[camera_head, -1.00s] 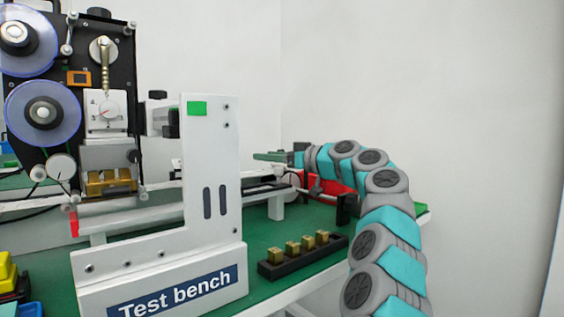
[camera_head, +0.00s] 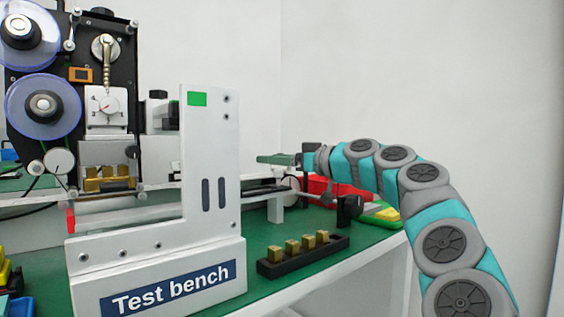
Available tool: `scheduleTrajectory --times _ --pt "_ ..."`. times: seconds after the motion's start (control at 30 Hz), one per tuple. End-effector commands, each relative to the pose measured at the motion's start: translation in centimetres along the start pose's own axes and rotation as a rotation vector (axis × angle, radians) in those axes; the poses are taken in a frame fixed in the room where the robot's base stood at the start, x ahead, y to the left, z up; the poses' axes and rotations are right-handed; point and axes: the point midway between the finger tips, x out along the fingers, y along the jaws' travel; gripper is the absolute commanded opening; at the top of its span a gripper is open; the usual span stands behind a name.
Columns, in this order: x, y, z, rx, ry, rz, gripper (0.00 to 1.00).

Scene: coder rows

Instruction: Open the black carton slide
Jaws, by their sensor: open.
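A dark slide-like part (camera_head: 262,186) lies on the white rail behind the white Test bench frame (camera_head: 212,150). I take it for the black carton slide, but it is small and partly hidden by the frame. My gripper (camera_head: 278,159) is at the end of the grey and teal arm that comes in from the right. Its greenish fingers point left, a little above the rail and the dark part, apart from them in the picture. It appears open with nothing in it. The gap between the fingers is too small to make out.
A black rack (camera_head: 303,255) with several brass blocks stands at the bench's front edge. A black knob (camera_head: 350,207) and a red bin (camera_head: 325,189) are below my arm. A green tray (camera_head: 385,216) with yellow pieces lies right. The coder with purple reels (camera_head: 42,105) stands left.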

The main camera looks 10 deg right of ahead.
Motion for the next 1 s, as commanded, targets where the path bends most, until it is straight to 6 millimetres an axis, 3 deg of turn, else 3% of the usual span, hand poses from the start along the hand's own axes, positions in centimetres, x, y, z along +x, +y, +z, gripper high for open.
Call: scheduleTrajectory --times 0.5,1.0 --pt "-4.1 -3.7 -0.7 -0.001 0.003 0.000 0.61" --pt "-5.2 -4.7 -0.7 -0.002 0.001 0.001 0.61"
